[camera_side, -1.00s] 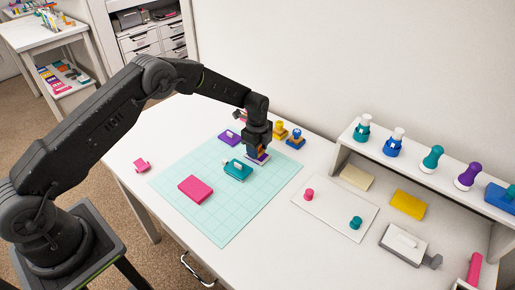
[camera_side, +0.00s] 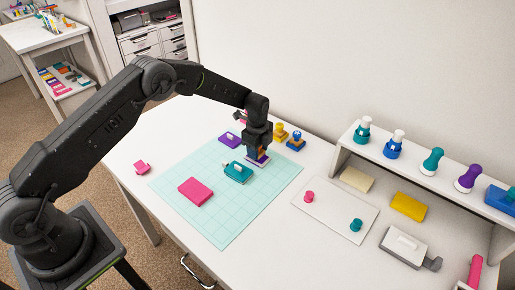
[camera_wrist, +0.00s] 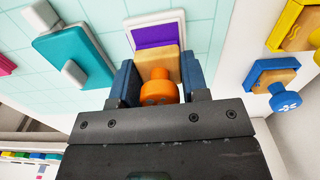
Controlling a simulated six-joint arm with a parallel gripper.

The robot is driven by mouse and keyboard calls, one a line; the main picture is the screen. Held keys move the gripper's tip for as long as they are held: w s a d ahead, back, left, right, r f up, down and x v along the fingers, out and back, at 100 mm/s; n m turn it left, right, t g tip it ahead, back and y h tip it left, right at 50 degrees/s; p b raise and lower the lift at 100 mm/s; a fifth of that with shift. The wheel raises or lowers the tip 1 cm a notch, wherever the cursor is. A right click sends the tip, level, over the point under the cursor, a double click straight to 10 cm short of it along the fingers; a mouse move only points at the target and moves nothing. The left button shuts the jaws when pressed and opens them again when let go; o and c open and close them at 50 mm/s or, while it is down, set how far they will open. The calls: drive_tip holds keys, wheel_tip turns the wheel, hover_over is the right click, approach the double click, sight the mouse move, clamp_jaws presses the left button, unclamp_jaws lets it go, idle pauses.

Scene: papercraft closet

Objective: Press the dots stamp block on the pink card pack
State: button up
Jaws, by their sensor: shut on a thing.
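My gripper (camera_wrist: 158,88) is shut on a stamp block (camera_wrist: 160,65) with an orange knob and a pale wooden block. Its stamping face is hidden, so I cannot see its pattern. In the side view my gripper (camera_side: 259,147) is at the far right part of the mat, directly over a purple pad (camera_wrist: 154,33) in a white case. I cannot tell whether the stamp touches the pad. The pink card pack (camera_side: 195,191) lies flat on the mat, left of and nearer than the gripper.
The pale green mat (camera_side: 220,222) has free room around the pack. A teal block (camera_side: 238,172) lies between pack and gripper. A purple block (camera_side: 229,138), a yellow stamp (camera_side: 280,132) and a blue stamp (camera_side: 296,141) stand close by. A white board (camera_side: 330,222) lies right.

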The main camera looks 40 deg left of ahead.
drive_tip(key=shift+f, duration=0.4)
idle(0.7)
drive_tip(key=o, duration=0.4)
drive_tip(key=c, duration=0.5)
drive_tip(key=shift+r, duration=3.1)
